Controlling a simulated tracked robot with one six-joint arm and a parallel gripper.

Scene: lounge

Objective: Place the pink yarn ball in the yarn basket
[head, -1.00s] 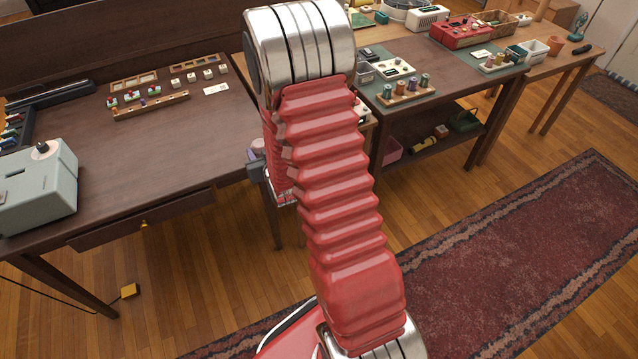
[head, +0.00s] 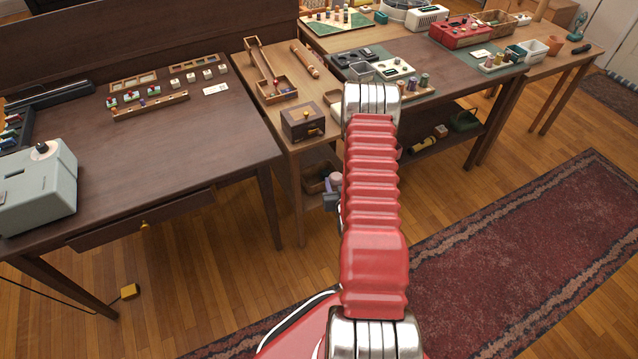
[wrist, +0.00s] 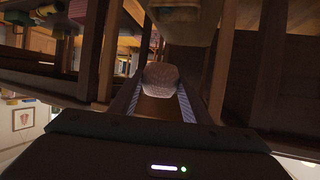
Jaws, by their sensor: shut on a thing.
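My gripper (wrist: 158,108) is shut on the pink yarn ball (wrist: 160,74), which looks pale and dim between the two fingers in the wrist view. In the head view the pink ball (head: 336,179) and a dark finger show at the left edge of my red arm; the arm hides the rest of the gripper. They appear in front of the small middle table, below its top. A brown open container (head: 316,178) sits on that table's lower shelf, just left of the ball; I cannot tell whether it is the yarn basket.
A wooden box with a drawer (head: 302,121) stands at the front of the small table's top (head: 284,92). Its leg (head: 297,200) is close to the gripper. A dark desk (head: 150,150) is at left. The red rug (head: 500,240) is clear.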

